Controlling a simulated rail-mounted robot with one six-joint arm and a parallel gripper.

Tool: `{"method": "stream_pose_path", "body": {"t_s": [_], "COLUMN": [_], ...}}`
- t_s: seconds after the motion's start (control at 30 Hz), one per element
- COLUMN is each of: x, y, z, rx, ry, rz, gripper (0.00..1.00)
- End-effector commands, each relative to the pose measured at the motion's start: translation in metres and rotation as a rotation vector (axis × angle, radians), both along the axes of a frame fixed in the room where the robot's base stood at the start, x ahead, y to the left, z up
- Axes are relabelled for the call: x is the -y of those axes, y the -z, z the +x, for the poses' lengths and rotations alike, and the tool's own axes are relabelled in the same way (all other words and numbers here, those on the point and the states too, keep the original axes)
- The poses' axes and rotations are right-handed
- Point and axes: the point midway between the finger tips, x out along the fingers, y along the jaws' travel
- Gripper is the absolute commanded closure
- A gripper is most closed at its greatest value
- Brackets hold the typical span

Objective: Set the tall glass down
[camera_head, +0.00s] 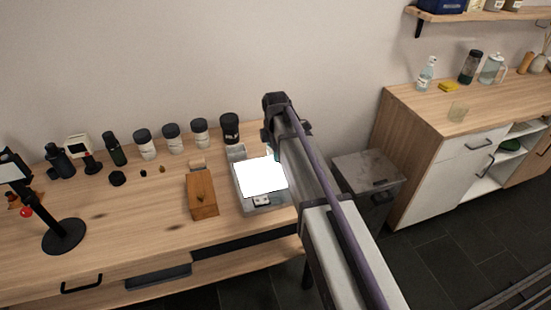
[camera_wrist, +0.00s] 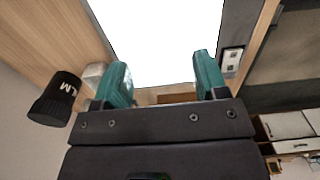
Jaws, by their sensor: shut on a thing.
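My gripper (camera_wrist: 161,66) shows in the wrist view as two green fingers held apart, shut on the tall glass. The glass is clear, and I cannot make out its outline against the glare between the fingers. In the head view my arm hides most of the gripper, with a bit of green finger (camera_head: 269,152) showing at the back edge of a bright white panel (camera_head: 262,178). This panel also fills the top of the wrist view (camera_wrist: 155,25). I cannot tell how high the glass is above it.
A black-lidded canister (camera_head: 230,128) stands behind the panel, in a row with several jars. A wooden box (camera_head: 202,194) lies left of the panel's grey tray (camera_head: 268,209). The table's front left is fairly clear.

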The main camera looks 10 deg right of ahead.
Motion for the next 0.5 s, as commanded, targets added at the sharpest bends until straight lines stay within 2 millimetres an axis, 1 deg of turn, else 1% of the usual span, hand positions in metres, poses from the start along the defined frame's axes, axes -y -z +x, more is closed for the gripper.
{"method": "stream_pose_path", "body": {"t_s": [0.03, 0.1, 0.2, 0.33, 0.37, 0.5], "x": [0.0000, 0.0000, 0.0000, 0.0000, 0.0000, 0.0000], "y": [0.0061, 0.0020, 0.0016, 0.0064, 0.0061, 0.0048], "z": [0.0000, 0.0000, 0.0000, 0.0000, 0.0000, 0.0000], "rx": [0.000, 0.000, 0.000, 0.000, 0.000, 0.000], "ry": [0.000, 0.000, 0.000, 0.000, 0.000, 0.000], "rz": [0.000, 0.000, 0.000, 0.000, 0.000, 0.000], "gripper": [0.78, 0.78, 0.78, 0.78, 0.33, 0.19]}}
